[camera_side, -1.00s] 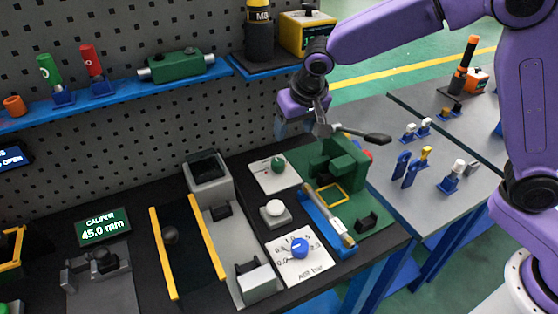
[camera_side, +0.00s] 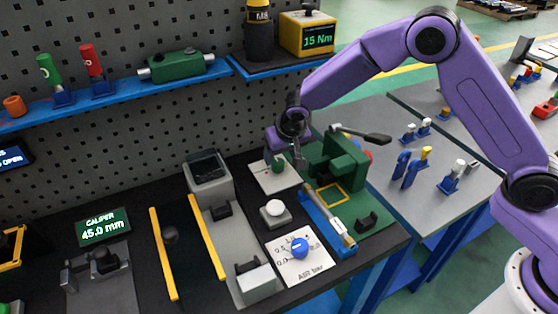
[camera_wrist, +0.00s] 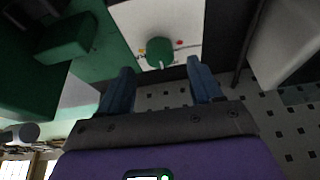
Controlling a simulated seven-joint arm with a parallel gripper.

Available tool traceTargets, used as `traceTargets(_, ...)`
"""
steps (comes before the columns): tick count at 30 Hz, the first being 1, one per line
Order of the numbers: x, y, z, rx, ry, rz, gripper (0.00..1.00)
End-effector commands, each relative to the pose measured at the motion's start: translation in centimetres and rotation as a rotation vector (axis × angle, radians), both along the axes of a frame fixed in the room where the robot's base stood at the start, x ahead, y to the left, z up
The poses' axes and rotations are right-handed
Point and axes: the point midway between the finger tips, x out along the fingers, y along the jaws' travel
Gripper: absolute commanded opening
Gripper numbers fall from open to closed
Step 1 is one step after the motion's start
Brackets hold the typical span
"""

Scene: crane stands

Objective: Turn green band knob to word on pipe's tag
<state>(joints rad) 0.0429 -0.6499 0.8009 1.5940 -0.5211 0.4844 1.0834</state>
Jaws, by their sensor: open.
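A green knob (camera_side: 278,166) stands on a white plate (camera_side: 264,178) near the pegboard. In the wrist view the green knob (camera_wrist: 160,52) shows a short white pointer on the side nearest my fingers. Small red and yellow marks and unreadable print lie on the plate around it. My gripper (camera_side: 284,155) is open just above and around the knob in the side view. In the wrist view its two blue fingers (camera_wrist: 161,88) are apart and empty, with the knob ahead between their lines. I cannot make out a pipe's tag or its word.
A green vise (camera_side: 345,165) with a long handle stands close to the right. A white button (camera_side: 274,208) and a blue knob (camera_side: 299,248) on a dial marked "AIR bar" sit in front. A grey bin (camera_side: 207,175) is to the left. The pegboard rises close behind.

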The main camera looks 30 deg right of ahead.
Motion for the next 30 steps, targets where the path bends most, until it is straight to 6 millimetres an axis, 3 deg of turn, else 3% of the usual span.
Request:
traceTargets(3, 0.7, -0.1, -1.8, -0.001, 0.002, 0.001, 0.65)
traceTargets(9, 1.4, -0.1, -3.5, 0.000, 0.001, -0.001, 0.65)
traceTargets(21, 1.7, -0.1, -4.0, 0.000, 0.000, 0.000, 0.65)
traceTargets(22, 1.7, -0.1, -4.0, 0.000, 0.000, 0.000, 0.61)
traceTargets(27, 1.7, -0.1, -4.0, 0.000, 0.000, 0.000, 0.09)
traceTargets(30, 1.7, -0.1, -4.0, 0.000, 0.000, 0.000, 0.09)
